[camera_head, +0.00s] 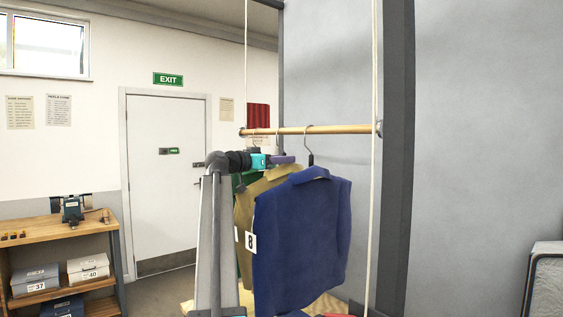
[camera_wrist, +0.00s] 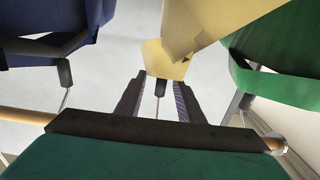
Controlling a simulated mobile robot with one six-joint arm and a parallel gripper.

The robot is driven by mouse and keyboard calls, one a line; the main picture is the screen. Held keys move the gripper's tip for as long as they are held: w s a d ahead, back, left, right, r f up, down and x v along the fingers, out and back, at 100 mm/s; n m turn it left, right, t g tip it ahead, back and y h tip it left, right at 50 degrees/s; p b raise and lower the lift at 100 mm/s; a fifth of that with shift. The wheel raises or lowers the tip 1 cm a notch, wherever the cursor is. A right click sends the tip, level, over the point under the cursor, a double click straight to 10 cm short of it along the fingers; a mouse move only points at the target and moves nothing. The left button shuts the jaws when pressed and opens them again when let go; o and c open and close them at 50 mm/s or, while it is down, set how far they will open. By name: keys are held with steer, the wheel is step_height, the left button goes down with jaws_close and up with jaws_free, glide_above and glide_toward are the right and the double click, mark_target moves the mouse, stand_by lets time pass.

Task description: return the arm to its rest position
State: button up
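My gripper (camera_head: 285,159) is at the clothes rail (camera_head: 310,130), just below it among the hanging garments. In the wrist view its two fingers (camera_wrist: 159,90) stand apart, so it is open. The hanger (camera_wrist: 160,87) of the tan garment (camera_wrist: 192,38) shows between the fingers, with a visible gap on each side. A navy garment (camera_head: 303,240) with a tag "8" hangs in front in the head view. The tan garment (camera_head: 247,210) hangs behind it, and a green garment (camera_wrist: 280,82) is beside it. My arm rises from below, left of the garments.
Ropes (camera_head: 374,200) hold the rail at both ends. A grey post (camera_head: 397,150) and wall stand to the right. A wooden shelf (camera_head: 60,232) with shoe boxes stands at the left, and a white door (camera_head: 165,200) behind. The air left of my arm looks clear.

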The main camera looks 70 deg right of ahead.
jaws_close()
steer(key=shift+r, duration=1.65)
steer(key=shift+w+a, duration=0.15)
stand_by(0.3)
steer(key=shift+b+v, duration=0.9)
steer(key=shift+v, duration=3.5)
steer(key=shift+w+a+f, duration=0.1)
